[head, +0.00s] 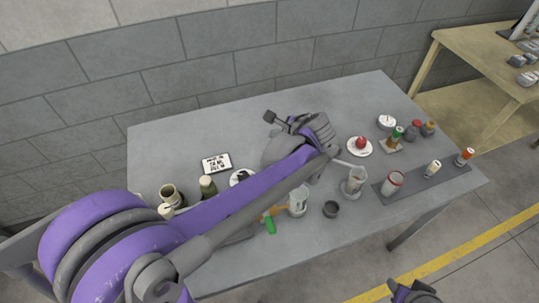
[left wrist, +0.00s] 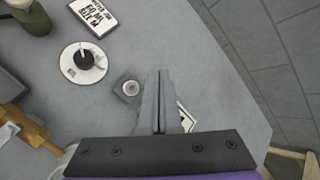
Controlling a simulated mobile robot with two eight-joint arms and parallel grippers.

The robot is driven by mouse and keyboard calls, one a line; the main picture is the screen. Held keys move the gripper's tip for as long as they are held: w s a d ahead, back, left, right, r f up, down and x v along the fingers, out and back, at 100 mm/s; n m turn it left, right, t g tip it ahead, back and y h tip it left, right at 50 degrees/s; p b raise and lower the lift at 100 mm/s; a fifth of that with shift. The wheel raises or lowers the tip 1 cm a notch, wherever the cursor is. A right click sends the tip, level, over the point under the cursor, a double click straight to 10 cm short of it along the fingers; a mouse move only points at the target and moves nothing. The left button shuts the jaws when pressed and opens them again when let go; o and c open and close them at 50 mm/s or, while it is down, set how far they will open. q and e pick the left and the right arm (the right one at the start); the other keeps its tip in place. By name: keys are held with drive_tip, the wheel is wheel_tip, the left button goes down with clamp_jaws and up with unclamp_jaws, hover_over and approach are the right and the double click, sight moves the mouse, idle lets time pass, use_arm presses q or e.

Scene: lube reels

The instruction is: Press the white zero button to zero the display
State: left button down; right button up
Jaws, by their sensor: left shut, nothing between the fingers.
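In the left wrist view a small grey square unit (left wrist: 123,98) lies on the table with a pale round button (left wrist: 130,88) on its top; I take this for the zero button. My left gripper (left wrist: 159,72) is shut and empty, its fingertips pointing down at the table just to the right of the button. I cannot tell their height above the table. A white-and-black panel (left wrist: 186,118), possibly the display, is partly hidden behind the fingers. In the head view my left arm hides the unit and fingertips. My right gripper (head: 414,291) shows partly at the bottom edge.
A text card (head: 216,163) and a white plate with a dark item (left wrist: 83,62) lie nearby. A green bottle (head: 208,187), a clear beaker (head: 298,201) and a green-and-orange tool (head: 270,222) stand or lie near my arm. The table's back left is clear.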

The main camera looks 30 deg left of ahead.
use_arm(q)
wheel_tip(320, 180, down, 9)
drive_tip(key=b, duration=0.5)
drive_tip(key=shift+s+r+b, duration=0.1)
drive_tip(key=shift+b, duration=0.3)
use_arm(e)
wheel_tip(320, 180, down, 7)
drive_tip(key=s, duration=0.1)
drive_tip(key=shift+s, duration=0.4)
idle(1.0)
use_arm(q)
drive_tip(key=shift+f+b, duration=0.3)
drive_tip(key=shift+f, duration=0.1)
use_arm(e)
drive_tip(key=shift+f, duration=0.2)
use_arm(q)
drive_tip(key=shift+f+b, duration=0.35)
drive_tip(key=shift+f, duration=0.15)
use_arm(e)
drive_tip(key=shift+s+f, duration=0.1)
drive_tip(key=shift+f, duration=0.25)
use_arm(q)
drive_tip(key=shift+r, duration=0.1)
drive_tip(key=shift+r+p, duration=0.7)
drive_tip(key=shift+r, duration=0.15)
use_arm(e)
drive_tip(key=shift+r, duration=0.7)
